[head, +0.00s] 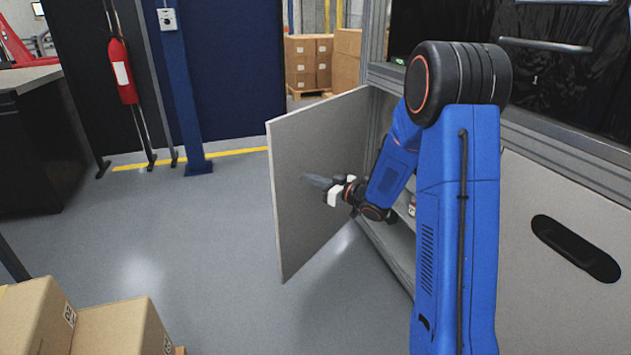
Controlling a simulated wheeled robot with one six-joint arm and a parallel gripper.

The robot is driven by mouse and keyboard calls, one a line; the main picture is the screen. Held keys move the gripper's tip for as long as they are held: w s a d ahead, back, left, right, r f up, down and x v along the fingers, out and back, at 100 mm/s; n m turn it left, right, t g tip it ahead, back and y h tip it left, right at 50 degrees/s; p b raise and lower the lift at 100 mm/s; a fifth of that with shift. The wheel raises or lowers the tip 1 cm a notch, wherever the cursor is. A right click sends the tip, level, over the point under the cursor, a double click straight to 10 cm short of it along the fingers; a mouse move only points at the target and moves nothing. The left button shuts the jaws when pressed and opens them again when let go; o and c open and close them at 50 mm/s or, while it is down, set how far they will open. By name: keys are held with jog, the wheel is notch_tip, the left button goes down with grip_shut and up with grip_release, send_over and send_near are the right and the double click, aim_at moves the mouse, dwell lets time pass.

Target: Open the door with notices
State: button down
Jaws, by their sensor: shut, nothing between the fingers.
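A flat grey cabinet door (300,215) stands swung out from the lower part of a grey-framed cabinet (385,75), well open. I see no notices on the face that shows. My gripper (308,178) is shut and empty, in front of this face of the door near its middle. I cannot tell whether its tips touch the door. My blue arm hides part of the opening. A little of the cabinet's inside, with a small item (411,207), shows beside my arm.
A closed grey panel with a black recessed handle (575,248) is at the right. Cardboard boxes (110,325) stand at the lower left. A dark bench (40,135) is at the left, and a red extinguisher (122,70) hangs behind. The floor left of the door is clear.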

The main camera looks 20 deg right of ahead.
aim_at(281, 168)
jog(key=x, duration=0.9)
jog(key=shift+a, duration=0.1)
